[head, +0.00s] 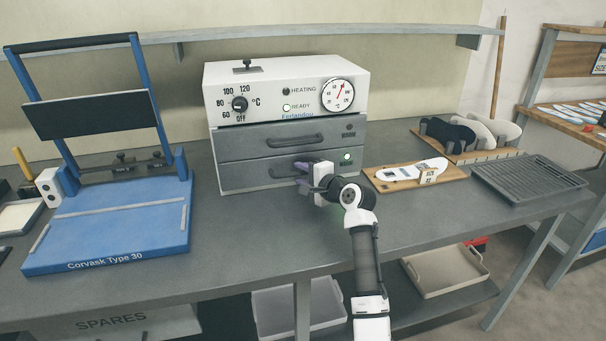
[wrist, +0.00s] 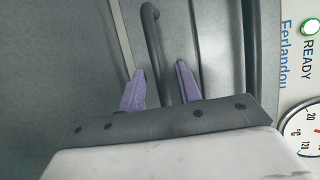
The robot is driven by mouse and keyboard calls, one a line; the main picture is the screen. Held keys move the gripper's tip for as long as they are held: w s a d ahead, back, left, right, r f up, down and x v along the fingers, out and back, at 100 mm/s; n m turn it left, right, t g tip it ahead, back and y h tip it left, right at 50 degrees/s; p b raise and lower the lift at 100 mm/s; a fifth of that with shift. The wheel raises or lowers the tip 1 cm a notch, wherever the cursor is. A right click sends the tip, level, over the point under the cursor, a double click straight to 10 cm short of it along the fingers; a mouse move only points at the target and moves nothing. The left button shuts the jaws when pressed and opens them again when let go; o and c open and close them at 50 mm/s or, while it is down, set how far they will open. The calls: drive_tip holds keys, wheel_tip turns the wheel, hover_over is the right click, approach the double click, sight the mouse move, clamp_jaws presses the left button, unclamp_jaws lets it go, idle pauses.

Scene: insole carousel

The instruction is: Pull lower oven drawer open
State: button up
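The white and grey oven (head: 287,75) stands at the back of the bench with two drawers, both closed. The lower drawer (head: 235,177) has a dark bar handle (head: 280,172), partly hidden by my gripper (head: 304,174) in the head view. In the wrist view, my gripper (wrist: 160,80) has its two purple fingers on either side of the lower handle (wrist: 155,35). Gaps show between the bar and both fingers, so the gripper is open around the handle, not clamped on it.
The upper drawer (head: 235,143) with its own handle is just above. A blue press (head: 110,225) stands at left. A wooden board with a white insole (head: 415,175) and a dark grid tray (head: 528,181) lie at right. The bench (head: 250,235) before the oven is clear.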

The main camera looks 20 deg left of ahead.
clamp_jaws()
drive_tip(key=shift+s, duration=0.15)
